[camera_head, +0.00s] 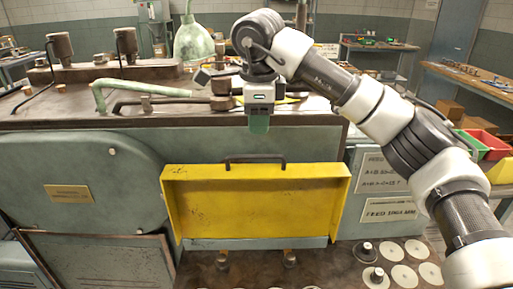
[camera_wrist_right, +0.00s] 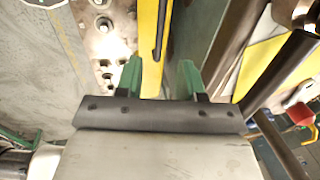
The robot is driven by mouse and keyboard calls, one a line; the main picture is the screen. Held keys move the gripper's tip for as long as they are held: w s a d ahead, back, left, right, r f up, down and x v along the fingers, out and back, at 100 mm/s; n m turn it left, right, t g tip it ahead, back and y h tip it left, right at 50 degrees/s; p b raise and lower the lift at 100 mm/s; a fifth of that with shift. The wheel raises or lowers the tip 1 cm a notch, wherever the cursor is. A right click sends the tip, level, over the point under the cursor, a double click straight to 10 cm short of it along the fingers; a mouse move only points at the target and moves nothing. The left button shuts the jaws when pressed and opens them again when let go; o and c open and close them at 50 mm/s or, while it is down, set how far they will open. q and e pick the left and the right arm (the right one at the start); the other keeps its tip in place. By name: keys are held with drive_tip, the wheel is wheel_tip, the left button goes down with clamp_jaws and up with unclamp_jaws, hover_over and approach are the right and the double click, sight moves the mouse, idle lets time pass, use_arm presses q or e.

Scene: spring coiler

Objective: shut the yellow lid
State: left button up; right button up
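The yellow lid (camera_head: 255,205) is a wide panel with raised side edges on the front of the machine. A dark bar handle (camera_head: 254,159) sits at its top edge. In the right wrist view, a yellow strip of the lid (camera_wrist_right: 149,50) shows beyond the fingers, with a dark bar along it. My right gripper (camera_head: 259,124) is above the lid, a little over the handle, pointing down and apart from it. Its green fingers (camera_wrist_right: 161,75) are spread with nothing between them. My left gripper is not in view.
The green spring coiler (camera_head: 75,165) fills the left and middle, with a pipe (camera_head: 150,91) and a lamp (camera_head: 194,40) on top. Several pale discs (camera_head: 402,273) lie at the lower right. Benches with red and green bins (camera_head: 489,143) stand at the right.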

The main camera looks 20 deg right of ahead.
sight(257, 156)
drive_tip(key=f, duration=0.3)
drive_tip(key=w+f+p, duration=0.1)
drive_tip(key=f, duration=0.2)
drive_tip(key=f+p, duration=0.1)
drive_tip(key=f, duration=0.1)
drive_tip(key=shift+w+d+f, duration=0.25)
drive_tip(key=shift+w+f, duration=0.1)
drive_tip(key=shift+f, duration=0.05)
clamp_jaws()
